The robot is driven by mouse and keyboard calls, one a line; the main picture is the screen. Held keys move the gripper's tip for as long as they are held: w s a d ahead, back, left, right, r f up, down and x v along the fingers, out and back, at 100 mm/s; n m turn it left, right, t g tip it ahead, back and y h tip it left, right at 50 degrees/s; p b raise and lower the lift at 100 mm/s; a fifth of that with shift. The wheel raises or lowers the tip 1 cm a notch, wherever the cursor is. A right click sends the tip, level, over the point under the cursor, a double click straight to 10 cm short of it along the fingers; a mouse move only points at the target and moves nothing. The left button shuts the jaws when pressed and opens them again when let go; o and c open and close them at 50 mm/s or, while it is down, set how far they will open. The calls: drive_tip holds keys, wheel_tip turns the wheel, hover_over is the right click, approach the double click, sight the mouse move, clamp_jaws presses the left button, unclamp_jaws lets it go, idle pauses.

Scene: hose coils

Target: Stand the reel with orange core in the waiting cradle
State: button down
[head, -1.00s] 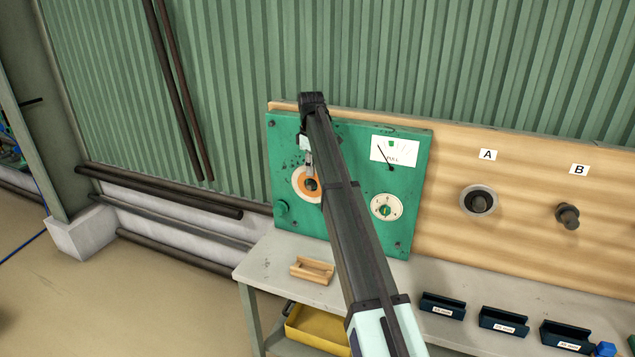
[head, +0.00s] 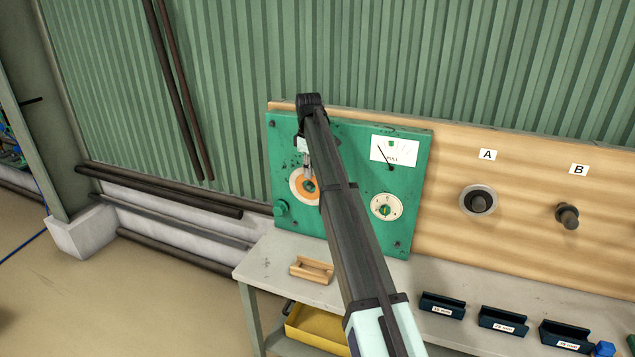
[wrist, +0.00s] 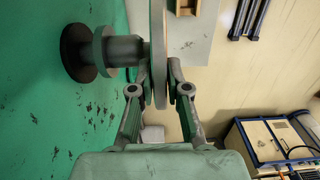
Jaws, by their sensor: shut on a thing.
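The reel with orange core (head: 297,190) is a pale disc with an orange middle, in front of the green panel in the head view. In the wrist view the reel (wrist: 158,45) is edge-on. My gripper (head: 308,172) is shut on its rim, one finger on each face; it also shows in the wrist view (wrist: 158,72). A grey spindle (wrist: 122,50) reaches from the panel to the reel's panel-side face; I cannot tell whether the reel is still on it. The wooden cradle (head: 312,269) is empty on the bench below; part of it (wrist: 186,8) shows in the wrist view.
The green panel (head: 345,235) carries a gauge (head: 394,150) and a second round fitting (head: 386,206). Pegs A (head: 478,201) and B (head: 567,216) are on the board to the right. Dark labelled holders (head: 442,305) line the bench (head: 265,262). A yellow tray (head: 318,332) is below.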

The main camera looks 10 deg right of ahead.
drive_tip(key=shift+s+a+p, duration=0.2)
drive_tip(key=shift+s+a, duration=0.4)
drive_tip(key=shift+s, duration=0.4)
drive_tip(key=shift+s+a+p, duration=0.2)
drive_tip(key=shift+s+a, duration=0.4)
drive_tip(key=shift+s, duration=0.35)
drive_tip(key=shift+s, duration=0.1)
drive_tip(key=s+a, duration=0.1)
drive_tip(key=s, duration=0.1)
drive_tip(key=s+a+p, duration=0.1)
drive_tip(key=s, duration=0.1)
drive_tip(key=shift+a, duration=0.3)
idle(0.6)
idle(0.3)
